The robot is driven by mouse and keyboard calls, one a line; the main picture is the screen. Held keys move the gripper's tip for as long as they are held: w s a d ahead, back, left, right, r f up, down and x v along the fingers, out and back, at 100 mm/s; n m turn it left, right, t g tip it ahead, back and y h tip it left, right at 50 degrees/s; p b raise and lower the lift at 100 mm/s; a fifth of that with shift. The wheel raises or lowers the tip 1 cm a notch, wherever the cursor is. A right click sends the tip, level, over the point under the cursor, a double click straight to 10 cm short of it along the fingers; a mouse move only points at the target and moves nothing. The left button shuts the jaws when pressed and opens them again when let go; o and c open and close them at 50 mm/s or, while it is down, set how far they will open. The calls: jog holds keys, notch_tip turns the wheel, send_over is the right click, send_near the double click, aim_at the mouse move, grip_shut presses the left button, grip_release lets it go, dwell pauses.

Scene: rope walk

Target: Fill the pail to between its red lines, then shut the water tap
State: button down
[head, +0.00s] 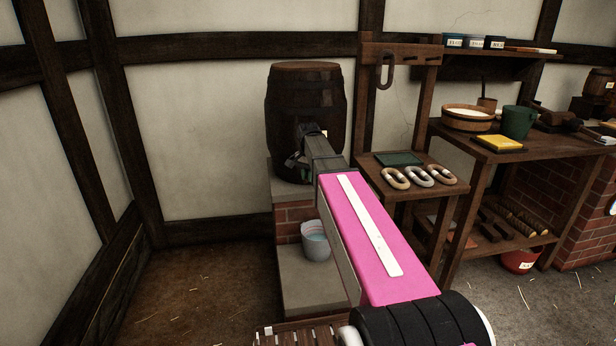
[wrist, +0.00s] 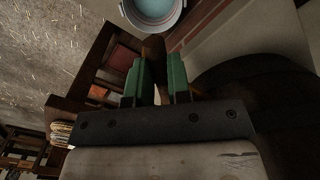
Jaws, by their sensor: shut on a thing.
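The pail (head: 316,246) is pale grey and stands upright on the low stone step below the barrel. Blue water (head: 317,238) shows inside it; I cannot make out the red lines or the level against them. In the wrist view the pail's rim (wrist: 181,18) and water show at the top edge, partly cut off. The dark wooden barrel (head: 305,95) stands on the ledge above. My gripper (wrist: 161,75) is at the barrel's lower front, its green fingers shut on the brown wooden tap (wrist: 153,47). My arm and fingers hide most of the tap, and no water stream can be made out.
A small stand (head: 410,175) with several rope rings is right of the barrel. Further right is a workbench (head: 465,140) with a tub and a green bucket. A slatted wooden piece (head: 295,336) lies low in front. The floor at left is clear.

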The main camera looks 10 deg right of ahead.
jog(key=shift+s+d+n, duration=0.35)
jog(key=shift+d+n, duration=0.35)
jog(key=shift+n, duration=0.6)
jog(key=shift+s+d+n, duration=0.35)
jog(key=shift+d+n, duration=0.3)
jog(key=shift+n, duration=0.65)
jog(key=c, duration=1.1)
grip_release()
jog(key=shift+o, duration=0.2)
jog(key=shift+r, duration=0.15)
notch_tip(320, 180, up, 11)
jog(key=shift+f, duration=0.2)
